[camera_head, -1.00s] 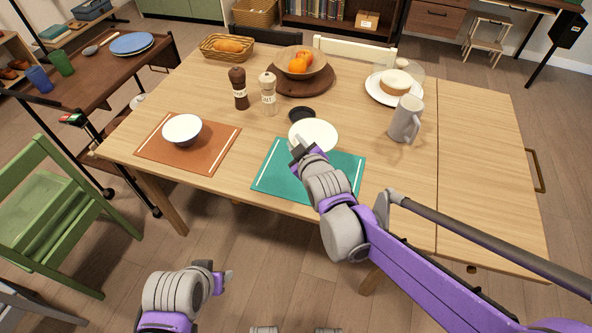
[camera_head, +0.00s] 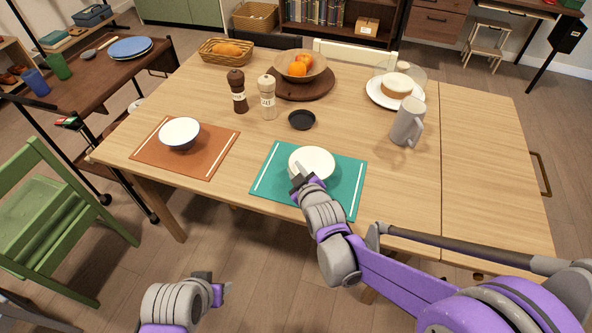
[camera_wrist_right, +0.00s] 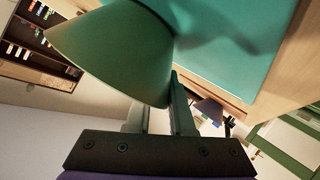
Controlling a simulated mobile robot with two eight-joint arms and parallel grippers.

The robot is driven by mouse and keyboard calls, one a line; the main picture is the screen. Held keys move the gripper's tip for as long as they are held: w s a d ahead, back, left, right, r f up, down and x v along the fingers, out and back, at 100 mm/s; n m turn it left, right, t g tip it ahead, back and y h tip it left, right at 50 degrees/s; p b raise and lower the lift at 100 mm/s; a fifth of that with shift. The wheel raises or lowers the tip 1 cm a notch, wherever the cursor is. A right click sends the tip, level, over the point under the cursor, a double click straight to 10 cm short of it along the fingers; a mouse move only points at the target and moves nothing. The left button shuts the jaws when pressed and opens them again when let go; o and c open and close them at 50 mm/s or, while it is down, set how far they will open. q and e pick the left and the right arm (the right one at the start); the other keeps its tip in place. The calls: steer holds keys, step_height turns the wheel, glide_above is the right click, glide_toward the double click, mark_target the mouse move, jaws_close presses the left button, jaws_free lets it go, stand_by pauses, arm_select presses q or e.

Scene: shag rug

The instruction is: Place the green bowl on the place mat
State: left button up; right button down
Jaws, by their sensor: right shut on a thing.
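The bowl (camera_head: 313,161) in my right gripper (camera_head: 301,178) looks cream inside in the head view. In the right wrist view its outer side (camera_wrist_right: 115,50) looks dull green in shade. My right gripper (camera_wrist_right: 165,110) is shut on the bowl's wall at its near-left side. The bowl is over the back middle of the teal place mat (camera_head: 345,178); a shadow falls on the mat (camera_wrist_right: 235,35) in the wrist view. I cannot tell whether the bowl touches it. My left gripper (camera_head: 222,288) hangs in front of the table, away from everything; its jaws are unclear.
A white bowl (camera_head: 180,132) sits on an orange mat (camera_head: 213,154) at left. A black dish (camera_head: 302,119) lies just behind the teal mat. Salt (camera_head: 268,99) and pepper mills (camera_head: 238,92), a grey mug (camera_head: 407,123) and a cake plate stand farther back. The table's right part is clear.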

steer(key=c, duration=0.8)
jaws_free()
steer(key=shift+f, duration=0.1)
steer(key=shift+r, duration=0.25)
steer(key=p+v, duration=0.2)
steer(key=v, duration=1)
steer(key=shift+f, duration=0.1)
steer(key=s+d+f+m+g+h, duration=0.1)
steer(key=s+d+m+g, duration=0.1)
steer(key=s, duration=0.4)
steer(key=s+d+f+m+g+h, duration=0.1)
steer(key=s+d+f+m+g, duration=0.1)
steer(key=s+d, duration=0.5)
steer(key=s+d+f+m+g+h, duration=0.2)
steer(key=s+d+m+g, duration=0.2)
steer(key=s+d+m, duration=0.1)
steer(key=shift+s+d+f+m, duration=0.15)
steer(key=shift+s+m, duration=0.25)
steer(key=shift+s, duration=0.45)
